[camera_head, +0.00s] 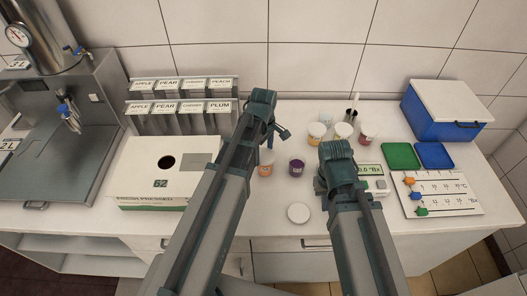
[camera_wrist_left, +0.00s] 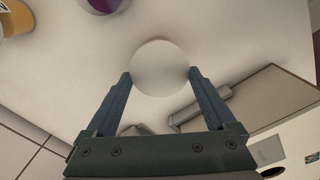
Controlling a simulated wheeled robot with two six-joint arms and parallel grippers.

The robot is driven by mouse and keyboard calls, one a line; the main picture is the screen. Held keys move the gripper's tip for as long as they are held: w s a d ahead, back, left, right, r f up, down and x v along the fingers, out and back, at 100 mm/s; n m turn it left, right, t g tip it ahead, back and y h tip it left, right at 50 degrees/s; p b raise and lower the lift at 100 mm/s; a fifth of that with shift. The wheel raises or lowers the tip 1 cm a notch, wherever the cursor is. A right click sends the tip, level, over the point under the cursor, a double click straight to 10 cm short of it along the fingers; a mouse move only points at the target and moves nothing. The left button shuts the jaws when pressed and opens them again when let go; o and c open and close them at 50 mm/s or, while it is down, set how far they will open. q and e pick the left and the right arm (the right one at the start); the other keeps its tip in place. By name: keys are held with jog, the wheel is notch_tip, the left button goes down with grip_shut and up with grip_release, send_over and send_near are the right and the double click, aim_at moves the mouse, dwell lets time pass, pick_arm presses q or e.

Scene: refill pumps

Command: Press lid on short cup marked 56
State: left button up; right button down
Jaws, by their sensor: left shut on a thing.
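My left gripper (camera_wrist_left: 160,75) is shut on a round white lid (camera_wrist_left: 160,68), held flat-side to the camera between its fingertips. In the head view the left gripper (camera_head: 283,133) is beyond the near cups; the held lid cannot be made out there. A short orange cup (camera_head: 265,170) and a short purple cup (camera_head: 297,167) stand on the counter. Several more cups stand behind, among them a yellow-labelled cup (camera_head: 317,132) and a reddish cup (camera_head: 367,134). No number 56 is readable. My right gripper (camera_head: 323,186) is near the meter, its fingers mostly hidden.
A white disc (camera_head: 299,213) lies near the counter's front edge. A meter (camera_head: 376,183) reading in °Bx stands beside the right arm.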

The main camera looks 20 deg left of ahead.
pick_arm(q)
jog(key=shift+f+b, duration=0.7)
pick_arm(e)
jog(key=shift+f, duration=0.7)
pick_arm(q)
jog(key=o, duration=1)
jog(key=shift+r, duration=0.1)
pick_arm(e)
jog(key=shift+r, duration=0.1)
pick_arm(q)
notch_tip(320, 180, up, 14)
jog(key=p, duration=1.4)
pick_arm(e)
notch_tip(320, 180, up, 14)
pick_arm(q)
notch_tip(320, 180, up, 6)
jog(key=p, duration=0.6)
send_over(263, 155)
jog(key=shift+f, duration=0.2)
pick_arm(e)
notch_tip(263, 155, up, 6)
jog(key=shift+f, duration=0.15)
